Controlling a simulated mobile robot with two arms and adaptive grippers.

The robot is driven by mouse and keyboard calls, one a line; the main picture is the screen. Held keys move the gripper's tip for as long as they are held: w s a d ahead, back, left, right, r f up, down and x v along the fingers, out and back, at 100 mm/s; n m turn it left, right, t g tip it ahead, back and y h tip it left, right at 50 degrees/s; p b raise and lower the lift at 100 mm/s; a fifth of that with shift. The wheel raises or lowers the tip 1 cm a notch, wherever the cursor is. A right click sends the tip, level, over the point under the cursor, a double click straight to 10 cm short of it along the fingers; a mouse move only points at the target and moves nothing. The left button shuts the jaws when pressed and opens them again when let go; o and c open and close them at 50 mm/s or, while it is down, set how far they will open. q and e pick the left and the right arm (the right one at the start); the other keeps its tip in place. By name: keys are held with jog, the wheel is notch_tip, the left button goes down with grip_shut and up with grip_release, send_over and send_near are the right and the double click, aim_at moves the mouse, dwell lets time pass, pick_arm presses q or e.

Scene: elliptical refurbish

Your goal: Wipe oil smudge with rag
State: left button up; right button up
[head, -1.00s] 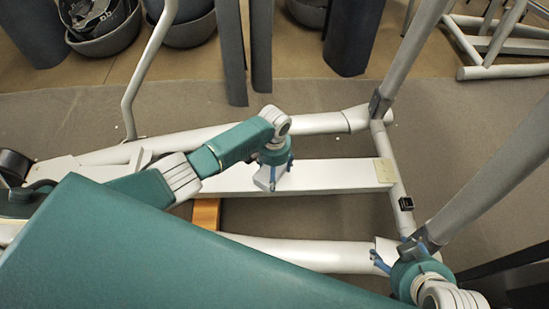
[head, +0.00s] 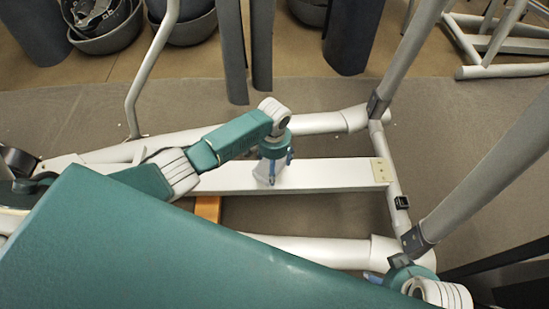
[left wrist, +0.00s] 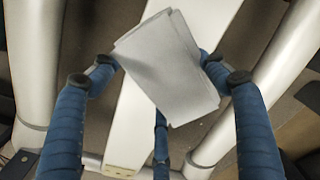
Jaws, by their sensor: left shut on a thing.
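My left gripper (head: 273,168) is over the middle of the white flat beam (head: 340,174) of the machine frame. Its blue fingers are shut on a folded pale grey rag (left wrist: 168,70). In the left wrist view the rag lies between the fingers and hides part of the white beam (left wrist: 128,135). I cannot tell whether the rag touches the beam. I cannot make out an oil smudge; the rag and gripper cover part of the beam. My right gripper (head: 373,279) shows only partly at the lower right, low beside a frame tube, its jaws unclear.
Round white tubes (head: 305,251) run along both sides of the beam. An upright tube (head: 490,170) rises at the right. An orange block (head: 207,209) sits below the beam. Grey bins (head: 105,35) stand at the back left.

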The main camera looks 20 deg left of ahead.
pick_arm(q)
jog(key=shift+r+p, duration=0.65)
jog(key=shift+p, duration=0.05)
jog(key=shift+r+p, duration=0.55)
jog(key=shift+p, duration=0.1)
jog(key=shift+r+p, duration=0.45)
jog(key=shift+p, duration=0.1)
jog(key=shift+r+p, duration=0.4)
jog(key=shift+p, duration=0.05)
pick_arm(e)
notch_tip(320, 180, down, 16)
jog(key=s+g, duration=0.1)
jog(key=s, duration=0.1)
jog(key=shift+s+d, duration=0.15)
jog(key=shift+d, duration=0.25)
jog(key=shift+f, duration=0.1)
